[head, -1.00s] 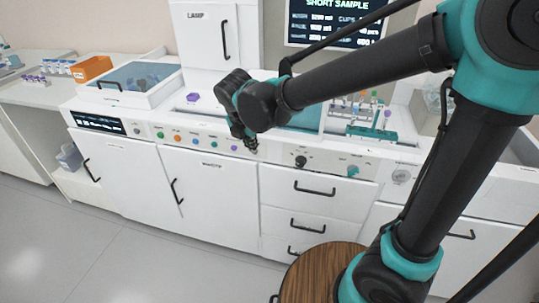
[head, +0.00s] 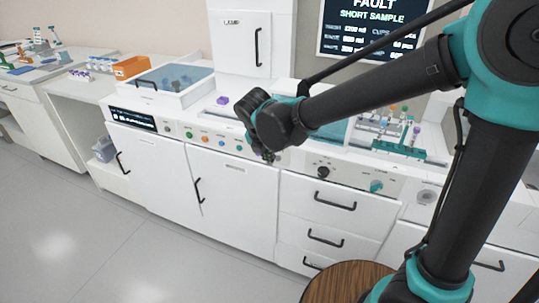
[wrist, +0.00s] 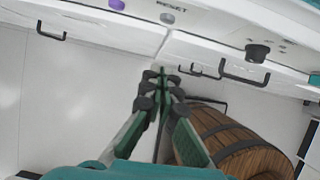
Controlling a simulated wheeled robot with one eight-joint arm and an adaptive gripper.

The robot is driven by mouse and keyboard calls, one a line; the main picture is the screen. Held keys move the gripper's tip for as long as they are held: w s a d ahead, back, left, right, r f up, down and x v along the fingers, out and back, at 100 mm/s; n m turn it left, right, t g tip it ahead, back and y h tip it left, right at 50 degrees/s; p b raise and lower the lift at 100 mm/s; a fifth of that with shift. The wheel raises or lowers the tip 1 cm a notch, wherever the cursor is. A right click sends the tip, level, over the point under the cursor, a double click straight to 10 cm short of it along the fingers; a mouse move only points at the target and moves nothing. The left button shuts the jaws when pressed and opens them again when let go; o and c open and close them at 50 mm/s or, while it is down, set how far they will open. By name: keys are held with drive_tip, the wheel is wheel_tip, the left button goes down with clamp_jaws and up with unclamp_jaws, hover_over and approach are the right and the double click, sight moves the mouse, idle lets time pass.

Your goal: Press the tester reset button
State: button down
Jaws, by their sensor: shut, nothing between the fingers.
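In the wrist view, a small pale grey button (wrist: 167,17) sits just below the word RESET on the white front panel. A purple button (wrist: 116,4) is to its left. My gripper (wrist: 161,74) is shut and empty, with its dark fingertips below the RESET button in the picture and apparently apart from it. In the head view, my gripper (head: 269,157) is at the right end of the row of coloured buttons, in front of the panel. There my gripper and wrist hide the RESET button.
A black knob (head: 323,172) and a teal knob (head: 376,186) are to the right. Handled doors and drawers (head: 338,215) lie below. A wooden barrel-like stool (wrist: 245,150) stands low. The wall screen reads FAULT, SHORT SAMPLE.

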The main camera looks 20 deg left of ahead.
sight(278, 158)
drive_tip(key=w+f, duration=0.5)
drive_tip(key=w, duration=0.1)
drive_tip(key=shift+w+f, duration=0.25)
drive_tip(key=shift+w, duration=0.05)
drive_tip(key=shift+d, duration=0.1)
